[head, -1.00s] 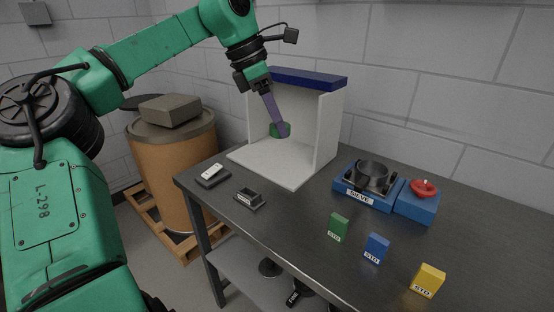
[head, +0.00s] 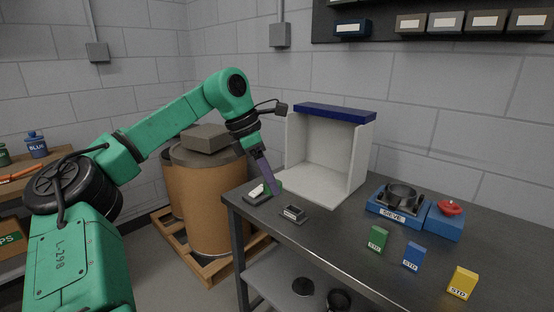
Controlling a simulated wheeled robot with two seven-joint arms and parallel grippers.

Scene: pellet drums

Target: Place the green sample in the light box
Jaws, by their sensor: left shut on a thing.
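The light box (head: 361,165) is a white open-fronted booth with a blue top strip. It stands at the back of the dark table, and its visible interior looks empty. My left gripper (head: 272,188) points down outside the box, in front of its left side. It is shut on a small green piece (head: 278,187), apparently the green sample, partly hidden by the fingers. The piece is close to a small dark device with a white top (head: 257,194); I cannot tell whether they touch. My right gripper is not in view.
A small dark tray (head: 293,213) lies in front of the box. A blue sieve unit (head: 398,209), a red-topped blue unit (head: 447,219) and green (head: 378,239), blue (head: 413,256) and yellow (head: 462,282) STD blocks stand to the right. A drum (head: 205,205) stands left.

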